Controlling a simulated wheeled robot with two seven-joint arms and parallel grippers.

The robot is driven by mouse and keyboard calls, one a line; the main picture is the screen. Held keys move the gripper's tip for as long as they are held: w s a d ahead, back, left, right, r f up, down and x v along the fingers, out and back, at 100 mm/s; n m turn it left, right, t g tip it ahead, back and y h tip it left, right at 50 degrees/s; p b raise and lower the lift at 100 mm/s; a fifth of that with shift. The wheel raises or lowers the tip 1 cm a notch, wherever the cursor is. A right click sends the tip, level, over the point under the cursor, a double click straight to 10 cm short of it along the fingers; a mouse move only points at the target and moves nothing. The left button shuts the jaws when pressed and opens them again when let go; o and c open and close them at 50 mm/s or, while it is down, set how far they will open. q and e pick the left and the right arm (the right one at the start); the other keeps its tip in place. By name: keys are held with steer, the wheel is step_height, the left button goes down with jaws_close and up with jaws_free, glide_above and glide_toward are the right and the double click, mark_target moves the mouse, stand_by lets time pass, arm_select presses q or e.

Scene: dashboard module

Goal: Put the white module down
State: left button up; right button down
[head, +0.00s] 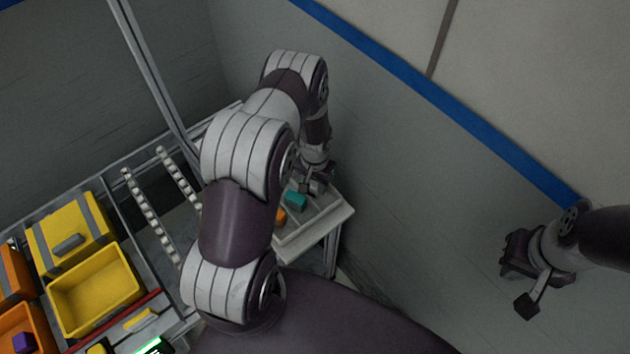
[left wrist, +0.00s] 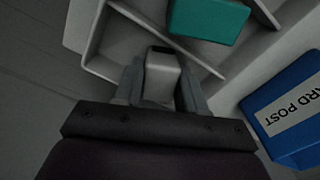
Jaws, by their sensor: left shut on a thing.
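The white module (left wrist: 163,75), a small pale block with a dark end, is between the two fingers of my left gripper (left wrist: 160,88) in the left wrist view. The gripper is shut on it, over a compartment of the pale divided tray (left wrist: 88,25). I cannot tell whether the module touches the tray floor. In the head view my left gripper (head: 312,186) is at the far part of the tray (head: 318,226), and the module is not clear there. My right gripper (head: 520,262) is at the right, away from the tray; its jaw opening is unclear.
A teal block (left wrist: 208,18) lies in the tray close to the module. An orange piece (head: 280,215) is partly hidden by my left arm. A blue labelled object (left wrist: 285,108) is at the right of the wrist view. Yellow bins (head: 95,290) stand at the left.

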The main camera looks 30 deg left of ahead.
arm_select(q)
steer(key=shift+f, duration=0.2)
steer(key=o, duration=1)
steer(key=shift+s+d+r, duration=0.1)
steer(key=shift+o, duration=0.4)
steer(key=shift+r, duration=0.15)
step_height(320, 180, up, 12)
steer(key=b, duration=0.2)
step_height(320, 180, up, 8)
glide_above(316, 183)
steer(key=s+d, duration=0.4)
steer(key=s+d+r+t, duration=0.1)
steer(key=s+d+r, duration=0.3)
steer(key=s, duration=0.5)
steer(key=shift+s+r, duration=0.3)
steer(key=shift+r, duration=0.3)
